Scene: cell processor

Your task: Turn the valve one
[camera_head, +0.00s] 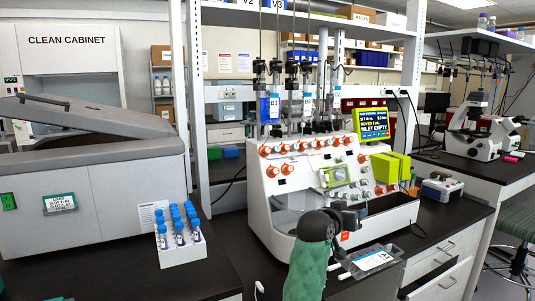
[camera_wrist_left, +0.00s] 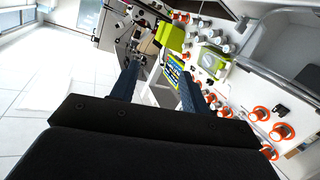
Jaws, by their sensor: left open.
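The white cell processor (camera_head: 285,205) stands on the black bench in the head view. Its front carries several round valves (camera_head: 287,169) with orange rings and pale knobs; valve one's label is not readable. The valves also show in the left wrist view (camera_wrist_left: 281,131). A green-cased pump (camera_head: 335,175) sits among them. My left gripper (camera_head: 350,217), on a green-sleeved arm, is in front of the processor's lower right part. In the left wrist view its two dark fingers (camera_wrist_left: 157,75) are apart with nothing between them, and the valves lie to their right. My right gripper is not in view.
A blue screen (camera_head: 373,123) reads "INLET EMPTY". Yellow-green boxes (camera_head: 390,167) stand at the processor's right. A rack of blue-capped tubes (camera_head: 180,252) and a grey centrifuge-like machine (camera_head: 90,165) are at left. A tray (camera_head: 372,261) lies beside my left arm.

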